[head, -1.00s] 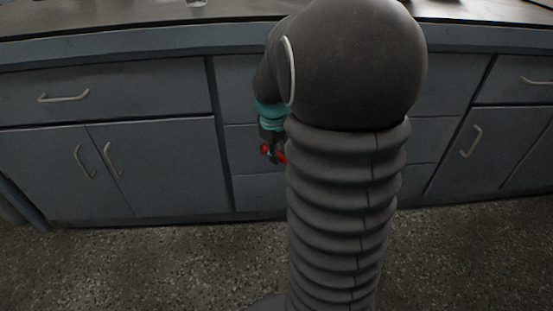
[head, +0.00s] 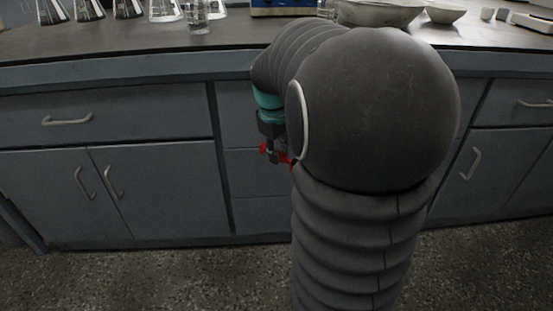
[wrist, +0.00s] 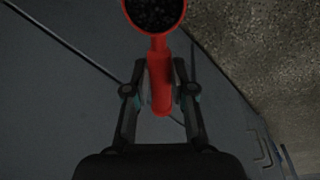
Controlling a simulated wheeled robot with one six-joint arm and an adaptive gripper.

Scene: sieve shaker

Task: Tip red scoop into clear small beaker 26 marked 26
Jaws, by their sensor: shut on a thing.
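My gripper (wrist: 160,85) is shut on the handle of the red scoop (wrist: 159,66) in the wrist view. The scoop's round bowl holds dark grains and is cut off by the top edge of that view. In the head view my gripper (head: 272,151) hangs low in front of the cabinet, below the counter, with bits of the red scoop (head: 283,159) showing beside it.
Several conical flasks (head: 90,10) stand at the back left of the counter (head: 120,39). A blue device (head: 283,7), a wide bowl (head: 380,14) and a smaller bowl (head: 445,13) are at the back. The counter's front left is clear. My arm hides part of the cabinet.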

